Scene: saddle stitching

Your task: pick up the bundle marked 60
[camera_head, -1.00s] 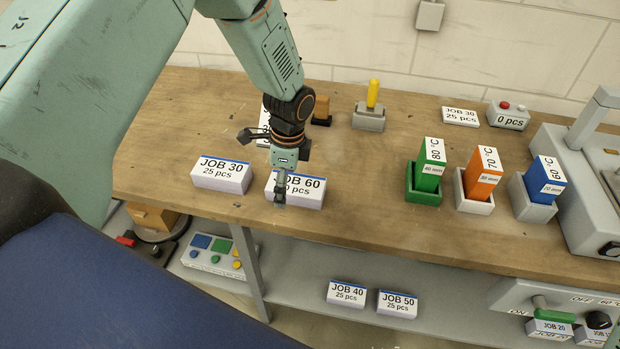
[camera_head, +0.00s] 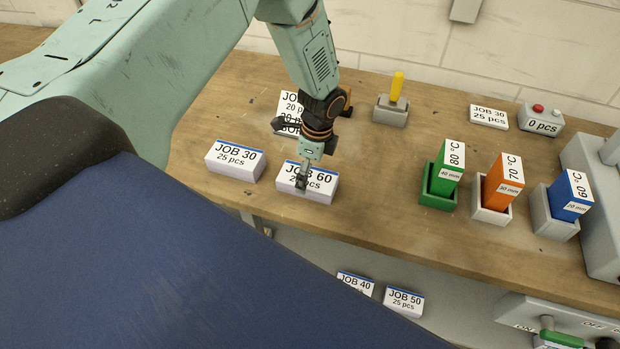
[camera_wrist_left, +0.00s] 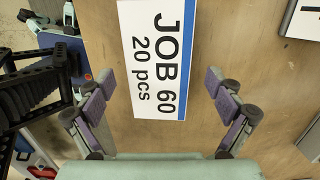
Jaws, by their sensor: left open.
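The bundle marked JOB 60 (camera_head: 318,186) lies on the wooden table near its front edge, with a white label and a blue stripe. It also shows in the left wrist view (camera_wrist_left: 152,60), between and ahead of the finger pads. My left gripper (camera_head: 301,186) is over the bundle in the head view and partly covers its label. In the left wrist view the left gripper (camera_wrist_left: 168,100) has its fingers spread apart with nothing between the pads. Whether the fingers touch the bundle cannot be told.
The JOB 30 bundle (camera_head: 235,160) lies close to the left. Green (camera_head: 440,185), orange (camera_head: 497,190) and blue (camera_head: 560,208) blocks in holders stand to the right. JOB 40 (camera_head: 355,283) and JOB 50 (camera_head: 404,302) lie on the lower shelf.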

